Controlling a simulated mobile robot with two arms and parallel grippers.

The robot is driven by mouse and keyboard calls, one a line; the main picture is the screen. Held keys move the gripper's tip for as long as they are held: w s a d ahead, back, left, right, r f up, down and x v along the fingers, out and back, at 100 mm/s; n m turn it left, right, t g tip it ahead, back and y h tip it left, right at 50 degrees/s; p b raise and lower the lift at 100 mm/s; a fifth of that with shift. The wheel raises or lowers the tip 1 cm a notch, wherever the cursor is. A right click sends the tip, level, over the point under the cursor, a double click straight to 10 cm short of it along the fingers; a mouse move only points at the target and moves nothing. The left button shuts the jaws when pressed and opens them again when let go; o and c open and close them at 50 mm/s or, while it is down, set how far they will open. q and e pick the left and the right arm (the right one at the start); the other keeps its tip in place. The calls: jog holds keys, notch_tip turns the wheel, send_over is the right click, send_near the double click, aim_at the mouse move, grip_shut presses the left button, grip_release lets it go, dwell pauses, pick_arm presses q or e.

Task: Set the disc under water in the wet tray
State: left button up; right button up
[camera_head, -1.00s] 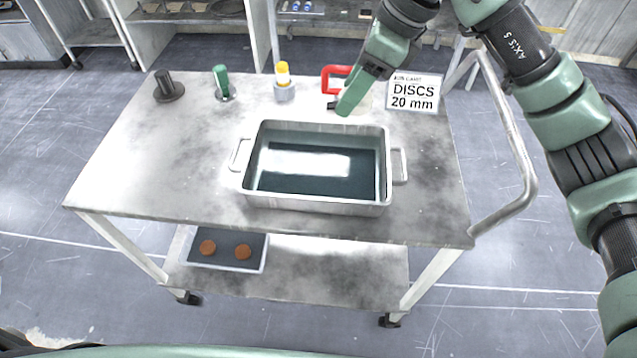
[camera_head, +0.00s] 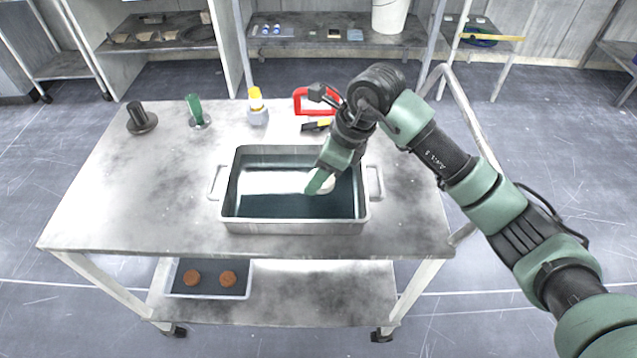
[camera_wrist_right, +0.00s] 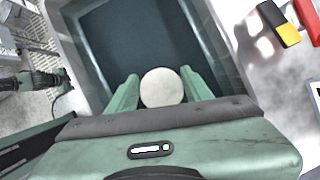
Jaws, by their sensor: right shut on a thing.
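The wet tray (camera_head: 232,226) is a grey metal pan with side handles, holding dark water, on the cart top. My right gripper (camera_head: 318,188) is over the right part of the tray, pointing down. It is shut on a pale round disc, which shows between the fingers in the right wrist view (camera_wrist_right: 162,88). In the head view only a pale edge of the disc shows beside the fingers. The disc appears above the water; the exact gap cannot be told.
Behind the tray on the cart (camera_head: 110,210) stand a black peg (camera_head: 138,118), a green-handled tool (camera_head: 195,110), a yellow-capped bottle (camera_head: 257,106) and a red frame (camera_head: 312,101). The lower shelf holds a shallow tray with two brown discs (camera_head: 228,278). The cart top left of the wet tray is clear.

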aim_at(319, 196)
jog(key=shift+f, duration=2.05)
jog(key=o, duration=1.4)
jog(key=shift+f, duration=0.1)
jog(key=shift+o, duration=0.2)
jog(key=v, duration=1.2)
jog(key=shift+b, duration=0.35)
